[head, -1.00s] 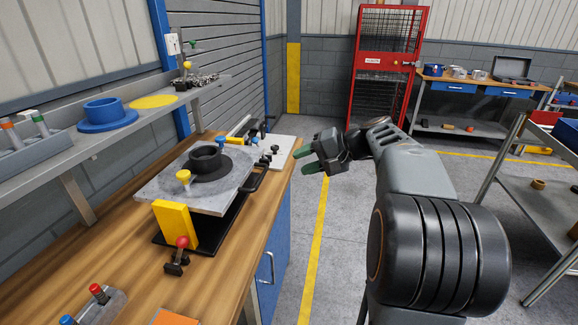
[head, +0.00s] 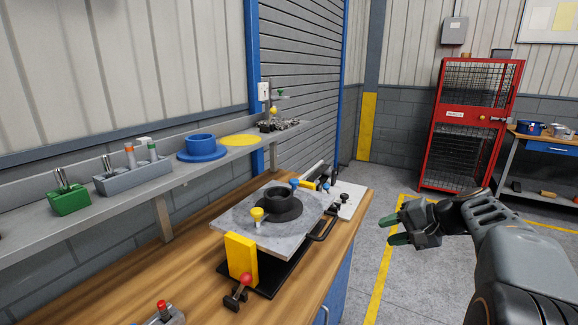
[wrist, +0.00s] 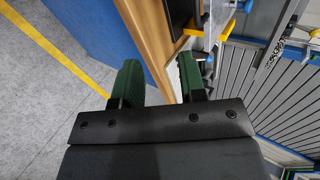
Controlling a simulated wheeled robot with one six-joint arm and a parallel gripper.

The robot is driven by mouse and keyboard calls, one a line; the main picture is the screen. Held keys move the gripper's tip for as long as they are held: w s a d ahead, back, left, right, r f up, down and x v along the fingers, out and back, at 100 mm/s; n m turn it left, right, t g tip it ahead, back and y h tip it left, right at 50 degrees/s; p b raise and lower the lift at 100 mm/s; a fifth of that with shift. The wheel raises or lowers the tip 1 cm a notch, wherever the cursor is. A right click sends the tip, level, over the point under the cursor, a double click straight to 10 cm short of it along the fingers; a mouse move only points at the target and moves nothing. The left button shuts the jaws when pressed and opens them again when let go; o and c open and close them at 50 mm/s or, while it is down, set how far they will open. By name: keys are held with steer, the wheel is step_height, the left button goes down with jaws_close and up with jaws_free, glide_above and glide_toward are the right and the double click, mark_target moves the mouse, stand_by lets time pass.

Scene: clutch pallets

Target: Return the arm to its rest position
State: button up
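My gripper (head: 391,229) is at the right in the head view, out over the grey floor and apart from the workbench. Its two green fingers stand apart with nothing between them. They also show in the wrist view (wrist: 158,80), open and empty, with the bench edge and blue cabinet side beyond them. My arm is bent and reaches in from the lower right corner of the head view.
The wooden workbench (head: 190,265) carries a fixture with a grey plate (head: 240,222) and black ring (head: 283,206). A shelf above it holds a blue ring (head: 201,146) and a yellow disc (head: 240,140). A red cage (head: 470,120) stands behind. Floor around my gripper is clear.

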steer(key=s+a+f+n+g+h+p, duration=0.2)
steer(key=s+a+f+g+h+p, duration=0.2)
steer(key=s+f+h, duration=0.4)
steer(key=s+a+r+n+t+p, duration=0.1)
steer(key=s+a+r+n+p, duration=0.3)
steer(key=s+a+n, duration=0.2)
steer(key=shift+s+a+h+p, duration=0.3)
steer(key=shift+s+a+p, duration=0.05)
steer(key=shift+s+a, duration=0.5)
steer(key=shift+r, duration=0.1)
steer(key=shift+c, duration=0.5)
